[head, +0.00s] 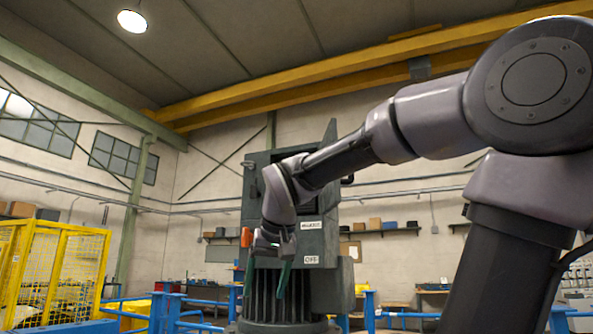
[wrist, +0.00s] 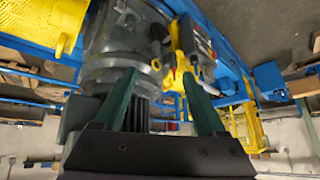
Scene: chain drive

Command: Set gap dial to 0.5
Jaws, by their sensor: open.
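I cannot make out a gap dial in either view. In the head view a tall dark grey machine cabinet (head: 318,235) stands behind my gripper (head: 267,276), with white labels on its front, the lower one reading "OFF" (head: 311,259). My gripper is open and points down in front of the cabinet, hiding part of it. In the wrist view my gripper (wrist: 159,76) shows two green fingers spread apart with nothing held between them. Beyond them is a grey motor-like housing (wrist: 112,42), beside a yellow part with a small red piece (wrist: 180,73).
An orange-red piece (head: 246,237) is on the cabinet's left side. A ribbed grey base (head: 275,300) is below my gripper. Blue railings (head: 395,316) run around the machine, and a yellow mesh cage (head: 58,265) stands at the left. Shelves line the back wall.

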